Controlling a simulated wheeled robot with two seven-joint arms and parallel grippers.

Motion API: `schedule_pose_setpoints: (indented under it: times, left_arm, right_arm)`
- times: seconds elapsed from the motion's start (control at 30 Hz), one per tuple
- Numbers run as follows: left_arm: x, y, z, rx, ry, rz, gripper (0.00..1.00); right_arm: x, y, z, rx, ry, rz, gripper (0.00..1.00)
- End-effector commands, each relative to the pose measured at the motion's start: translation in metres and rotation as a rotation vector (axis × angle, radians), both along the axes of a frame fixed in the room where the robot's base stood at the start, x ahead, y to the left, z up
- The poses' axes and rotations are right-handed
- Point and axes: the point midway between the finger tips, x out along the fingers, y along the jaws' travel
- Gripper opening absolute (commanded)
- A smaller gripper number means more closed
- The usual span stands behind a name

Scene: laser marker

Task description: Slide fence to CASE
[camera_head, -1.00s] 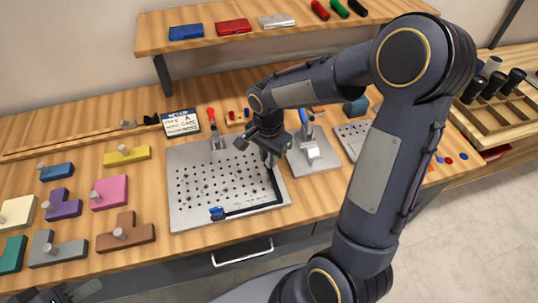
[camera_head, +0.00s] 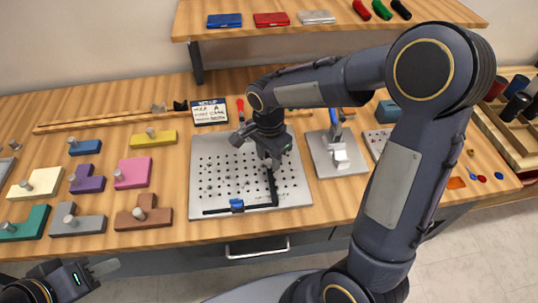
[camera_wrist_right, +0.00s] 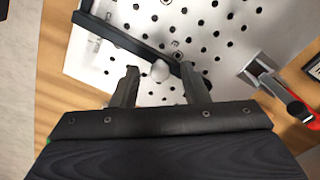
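The black L-shaped fence (camera_head: 275,190) lies on the perforated metal plate (camera_head: 200,165). Its long bar runs along the plate's near edge and its other arm runs back under my right gripper (camera_head: 268,150). A blue block (camera_head: 237,205) sits at the long bar. In the right wrist view, a round pale knob (camera_wrist_right: 160,70) is between the fingers of my right gripper (camera_wrist_right: 160,80), with a gap visible on each side. The fence (camera_wrist_right: 125,38) crosses there beside the knob. My left gripper (camera_head: 103,268) is at the lower left, away from the plate; its fingers are unclear.
A small text card (camera_head: 210,112) stands behind the plate. A red-handled clamp (camera_wrist_right: 285,90) is at the plate's edge. A grey fixture (camera_head: 337,152) stands to the right. Colored knobbed blocks (camera_head: 132,172) fill the left of the table (camera_head: 160,237). A shelf (camera_head: 335,30) hangs behind.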

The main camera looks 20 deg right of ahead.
Motion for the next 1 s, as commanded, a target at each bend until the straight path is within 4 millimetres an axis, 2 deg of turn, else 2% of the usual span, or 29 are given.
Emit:
schedule_pose_setpoints:
  times: [0.23,0.5,0.63,0.77,1.0]
  left_arm:
    - [0.0,0.0,0.0,0.0,0.0,0.0,0.36]
    - [0.0,0.0,-0.002,0.0,0.0,0.0,0.36]
    - [0.0,0.0,-0.002,0.0,0.0,0.0,0.36]
    - [0.0,0.0,-0.002,0.0,0.0,0.0,0.36]
    - [0.0,0.0,-0.002,0.0,0.0,0.0,0.36]
  right_arm:
    - [0.001,0.0,0.009,-0.001,-0.003,0.0,0.41]
    - [0.001,0.0,0.054,0.001,-0.005,0.0,0.41]
    - [0.001,0.0,0.07,0.0,-0.003,0.0,0.41]
    - [0.0,0.0,0.077,0.0,0.0,0.001,0.41]
    - [0.0,0.0,0.078,0.0,0.001,0.001,0.41]
